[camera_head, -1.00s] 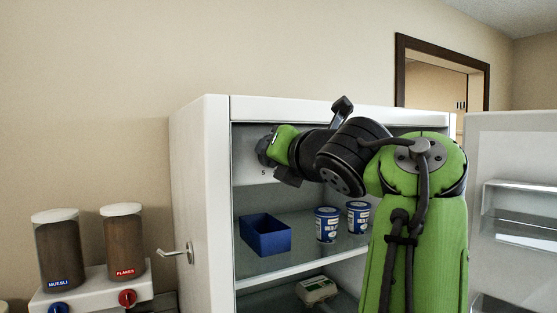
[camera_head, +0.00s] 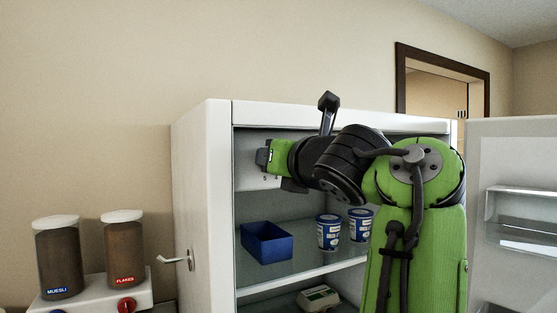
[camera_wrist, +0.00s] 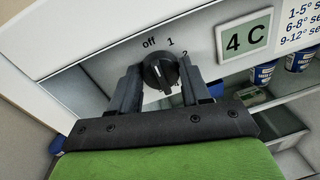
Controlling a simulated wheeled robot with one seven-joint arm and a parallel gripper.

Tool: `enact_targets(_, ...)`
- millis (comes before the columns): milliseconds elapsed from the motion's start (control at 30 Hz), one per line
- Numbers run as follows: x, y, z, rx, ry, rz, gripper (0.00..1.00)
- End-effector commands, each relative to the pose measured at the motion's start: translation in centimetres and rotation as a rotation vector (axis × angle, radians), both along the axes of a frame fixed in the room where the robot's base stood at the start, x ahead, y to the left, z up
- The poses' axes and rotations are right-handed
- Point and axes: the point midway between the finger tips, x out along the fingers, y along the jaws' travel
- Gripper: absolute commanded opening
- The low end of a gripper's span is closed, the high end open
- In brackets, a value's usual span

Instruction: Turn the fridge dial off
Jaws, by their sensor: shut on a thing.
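The fridge dial (camera_wrist: 160,70) is a round black knob on the white panel inside the open fridge (camera_head: 205,215). In the wrist view "off" is printed at its upper left, with "1" and "2" further round to the right. In the head view my gripper (camera_head: 268,157) is at the panel's upper left and hides the dial.
A "4 C" display (camera_wrist: 246,37) is right of the dial. Below, a blue bin (camera_head: 266,243) and blue-and-white tubs (camera_head: 328,233) stand on a shelf. The fridge door (camera_head: 512,160) stands open at right. Muesli and flakes dispensers (camera_head: 124,250) stand at left.

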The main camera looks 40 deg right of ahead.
Motion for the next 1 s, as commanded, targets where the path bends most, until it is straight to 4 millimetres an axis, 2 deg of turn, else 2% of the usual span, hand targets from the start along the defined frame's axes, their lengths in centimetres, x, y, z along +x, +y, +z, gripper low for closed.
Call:
enact_targets(100,0.1,-0.1,-0.3,0.003,0.010,0.000,0.17)
enact_targets(133,0.1,-0.1,-0.3,0.003,0.010,0.000,0.50)
enact_targets(300,0.0,-0.1,-0.2,0.002,0.006,-0.001,0.72)
enact_targets(533,0.0,0.0,-0.1,0.001,0.003,0.000,0.72)
enact_targets(667,-1.2,0.4,0.0,0.000,0.001,-0.003,0.72)
enact_targets(1000,-9.9,3.9,0.6,0.002,-0.001,-0.002,0.72)
